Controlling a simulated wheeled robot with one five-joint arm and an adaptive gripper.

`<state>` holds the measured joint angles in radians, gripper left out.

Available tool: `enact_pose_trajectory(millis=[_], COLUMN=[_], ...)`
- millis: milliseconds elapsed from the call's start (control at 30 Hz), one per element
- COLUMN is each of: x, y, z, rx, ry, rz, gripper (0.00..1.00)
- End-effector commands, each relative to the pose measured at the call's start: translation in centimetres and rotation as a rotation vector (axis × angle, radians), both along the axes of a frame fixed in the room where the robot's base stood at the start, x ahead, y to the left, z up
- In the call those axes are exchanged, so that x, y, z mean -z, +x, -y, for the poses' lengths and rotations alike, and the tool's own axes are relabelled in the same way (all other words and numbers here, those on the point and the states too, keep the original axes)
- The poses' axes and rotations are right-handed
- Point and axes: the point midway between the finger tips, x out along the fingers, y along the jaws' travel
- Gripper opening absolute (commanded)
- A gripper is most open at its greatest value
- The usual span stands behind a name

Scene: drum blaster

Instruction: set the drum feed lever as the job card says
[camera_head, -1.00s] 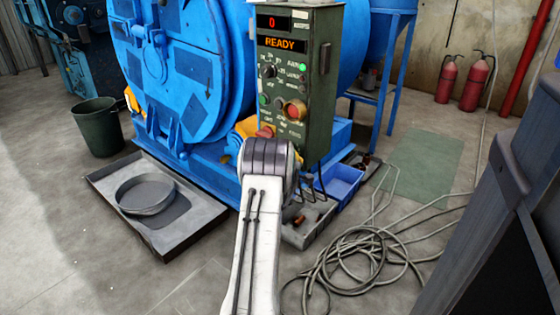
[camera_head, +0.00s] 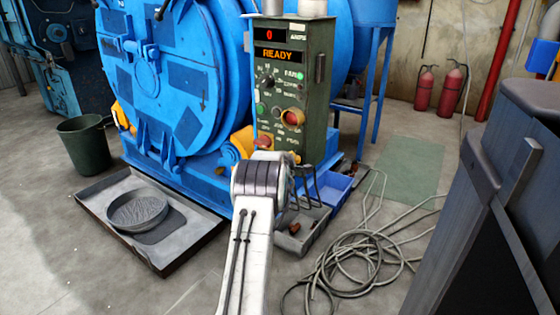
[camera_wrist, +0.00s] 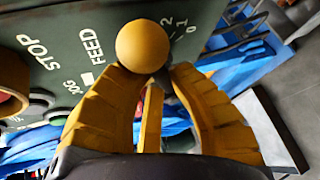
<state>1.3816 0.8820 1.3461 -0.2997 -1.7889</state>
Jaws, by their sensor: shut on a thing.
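The feed lever's yellow ball knob (camera_wrist: 142,46) shows in the wrist view, in front of the dark green panel (camera_wrist: 60,25). My gripper (camera_wrist: 156,75) has its yellow ribbed fingers closed on the lever just below the ball. The word FEED is printed left of the knob, and the digits 2, 1, 0 are right of it. I cannot tell which digit the lever stands at. In the head view the control box (camera_head: 318,100) shows 0 and READY. My arm hides the gripper and lever there. I see no readable job card.
The blue drum machine (camera_head: 215,70) stands behind the box. A tray (camera_head: 95,195) holding a round pan (camera_head: 137,210) lies in front. Coiled hose (camera_head: 355,265) covers the floor at right. A dark cabinet (camera_head: 510,200) stands close at right. The STOP label is on the panel, left of FEED.

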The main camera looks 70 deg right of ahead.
Motion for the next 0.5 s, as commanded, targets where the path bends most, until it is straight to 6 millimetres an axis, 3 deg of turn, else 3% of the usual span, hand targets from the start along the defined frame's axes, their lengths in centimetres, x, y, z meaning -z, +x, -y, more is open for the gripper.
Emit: enact_pose_trajectory(millis=[367, 400, 500], x=[0.16, 0.16, 0.16], y=[0.04, 0.05, 0.05], z=[-0.06, -0.06, -0.06], rx=[-0.001, -0.002, -0.002], ry=[0.004, 0.004, 0.004], rz=[-0.003, -0.003, -0.003], gripper=[0.0, 0.17, 0.26])
